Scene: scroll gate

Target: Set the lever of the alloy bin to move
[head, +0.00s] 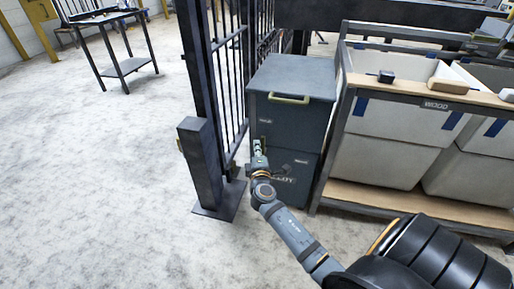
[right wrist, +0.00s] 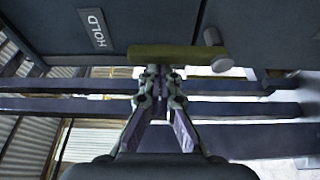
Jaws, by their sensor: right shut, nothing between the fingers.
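The alloy bin (head: 292,128) is a dark blue-grey cabinet with a pale green handle on its upper front and partly hidden "ALLOY" lettering on its lower front. In the right wrist view its front shows a "HOLD" label (right wrist: 94,28) and a brass-coloured lever bar (right wrist: 160,52) beside a grey round knob (right wrist: 214,50). My right gripper (head: 258,147) is at the bin's front left edge. In the wrist view my right gripper (right wrist: 160,74) is shut and empty, its tips right at the lever; I cannot tell if they touch. My left gripper is not in view.
A dark barred gate (head: 233,85) and a post (head: 201,165) with a floor plate stand just left of the bin. A rack (head: 440,100) with white bins, marked "WOOD", stands close on the right. The floor (head: 100,190) at left is clear, with a small table (head: 118,45) far back.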

